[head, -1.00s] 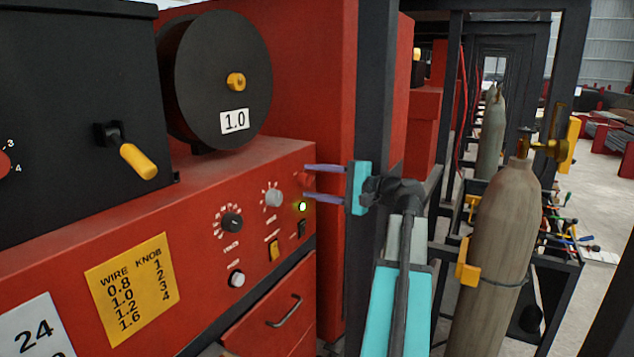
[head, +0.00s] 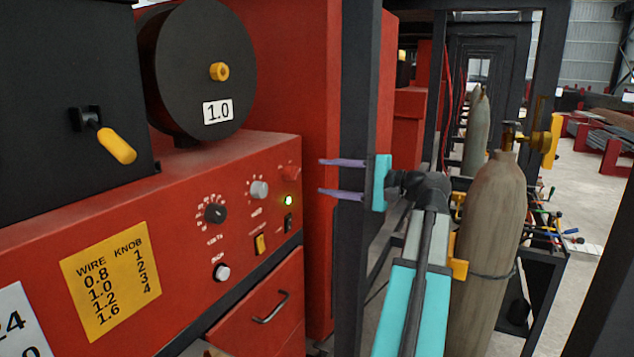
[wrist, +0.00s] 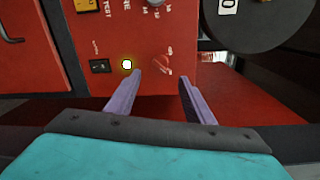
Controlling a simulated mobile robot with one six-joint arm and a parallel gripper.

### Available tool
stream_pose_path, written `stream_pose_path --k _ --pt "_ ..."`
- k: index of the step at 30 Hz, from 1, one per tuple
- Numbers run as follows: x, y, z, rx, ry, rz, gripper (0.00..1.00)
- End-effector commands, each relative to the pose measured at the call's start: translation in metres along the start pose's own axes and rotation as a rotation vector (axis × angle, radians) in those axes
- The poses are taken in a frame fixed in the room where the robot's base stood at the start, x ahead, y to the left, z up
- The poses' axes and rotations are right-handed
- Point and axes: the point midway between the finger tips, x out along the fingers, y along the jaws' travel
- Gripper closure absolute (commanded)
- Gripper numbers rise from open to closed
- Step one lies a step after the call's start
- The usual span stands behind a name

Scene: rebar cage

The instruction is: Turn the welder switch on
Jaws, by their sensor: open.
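The red welder panel (head: 140,230) is at left in the head view. In the wrist view the panel is upside down, with the red knob (wrist: 163,65), the lit lamp (wrist: 127,64) and the black rocker (wrist: 100,66). I cannot tell which is the welder switch. My gripper (head: 325,178) is open and empty, to the right of the panel. Its fingers (wrist: 160,78) point toward the knob, apart from it.
A yellow rocker (head: 260,243), dials and a white button (head: 221,272) share the panel. A wire spool (head: 202,70) and a yellow-handled lever (head: 115,146) are above. A dark post (head: 358,100) stands beside my gripper. A gas cylinder (head: 490,230) stands at right.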

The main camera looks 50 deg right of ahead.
Motion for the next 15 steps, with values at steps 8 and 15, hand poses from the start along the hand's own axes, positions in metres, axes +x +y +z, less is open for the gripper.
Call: stream_pose_path --k 8,15 --pt "-0.037 0.001 -0.001 -0.001 0.002 0.0 0.52" --pt "-0.053 0.0 -0.001 0.0 0.0 0.0 0.52"
